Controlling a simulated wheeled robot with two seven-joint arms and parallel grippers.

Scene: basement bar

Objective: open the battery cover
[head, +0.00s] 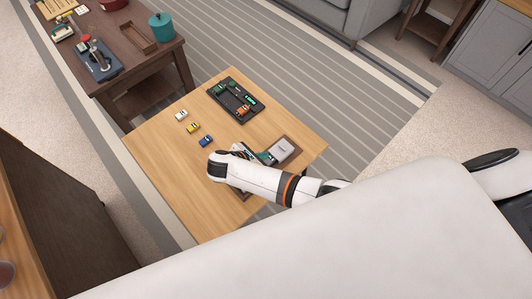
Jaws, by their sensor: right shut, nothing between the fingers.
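A light grey, box-like piece (284,149) lies on a dark brown base at the right side of the light wooden table (160,150). It may be the device with the battery cover, but the cover is too small to tell apart. My right arm reaches in from the right across the table. Its wrist bends back, and the right gripper (264,158) is shut and empty just left of the grey piece. I cannot tell whether it touches it. The forearm hides part of the table and a dark item under it. My left gripper is not in view.
A black tray (213,93) with green and orange items stands at the table's far side. White (181,115), yellow (193,128) and blue (206,141) small blocks lie left of it. The table's front left is clear. A dark side table (120,60) stands beyond.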

